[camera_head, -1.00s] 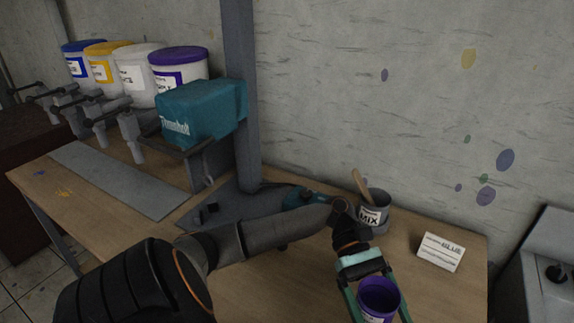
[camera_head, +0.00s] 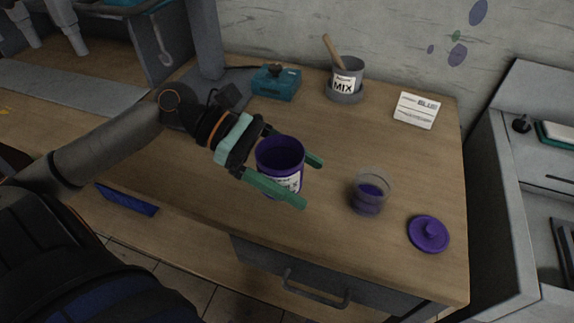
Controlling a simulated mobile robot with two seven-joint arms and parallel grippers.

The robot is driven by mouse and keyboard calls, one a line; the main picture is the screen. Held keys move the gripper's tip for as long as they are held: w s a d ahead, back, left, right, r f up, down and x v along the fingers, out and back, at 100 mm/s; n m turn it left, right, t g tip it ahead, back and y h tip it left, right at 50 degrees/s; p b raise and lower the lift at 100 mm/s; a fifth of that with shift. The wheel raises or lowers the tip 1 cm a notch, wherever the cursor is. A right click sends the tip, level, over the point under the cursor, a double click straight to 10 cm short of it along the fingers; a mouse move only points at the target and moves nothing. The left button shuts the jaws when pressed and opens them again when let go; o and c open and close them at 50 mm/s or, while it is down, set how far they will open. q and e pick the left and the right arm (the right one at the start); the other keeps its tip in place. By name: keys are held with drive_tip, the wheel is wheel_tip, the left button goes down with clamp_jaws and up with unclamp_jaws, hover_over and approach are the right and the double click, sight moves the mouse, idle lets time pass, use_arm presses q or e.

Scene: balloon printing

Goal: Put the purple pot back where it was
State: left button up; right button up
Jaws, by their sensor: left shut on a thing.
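The purple pot (camera_head: 280,162) is an open, upright purple container with a white label. My left gripper (camera_head: 305,182) is shut on it, one green finger on each side, over the wooden table (camera_head: 400,165). I cannot tell whether the pot touches the table. A purple lid (camera_head: 428,234) with a knob lies on the table at the front right, apart from the pot. A clear glass jar (camera_head: 369,192) with purple contents stands between the pot and the lid. My right gripper is not in view.
A grey MIX cup (camera_head: 345,78) with a wooden stick stands at the back, beside a teal device (camera_head: 276,82). A grey cabinet (camera_head: 500,200) is on the right.

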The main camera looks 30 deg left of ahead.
use_arm(q)
drive_tip(key=w+a+f, duration=0.1)
drive_tip(key=w+f, duration=0.1)
drive_tip(key=w+a+f+b, duration=0.1)
drive_tip(key=w+a+f, duration=0.1)
drive_tip(key=w+f, duration=0.1)
drive_tip(key=w+a+f+b, duration=0.1)
drive_tip(key=w+a+f, duration=0.1)
drive_tip(key=shift+w+f, duration=0.15)
drive_tip(key=shift+w, duration=0.05)
drive_tip(key=shift+w+f, duration=0.1)
drive_tip(key=shift+f, duration=0.1)
wheel_tip(320, 180, down, 3)
drive_tip(key=shift+w+a+f+b, duration=0.1)
drive_tip(key=shift+a+f+b, duration=0.05)
drive_tip(key=shift+b, duration=0.35)
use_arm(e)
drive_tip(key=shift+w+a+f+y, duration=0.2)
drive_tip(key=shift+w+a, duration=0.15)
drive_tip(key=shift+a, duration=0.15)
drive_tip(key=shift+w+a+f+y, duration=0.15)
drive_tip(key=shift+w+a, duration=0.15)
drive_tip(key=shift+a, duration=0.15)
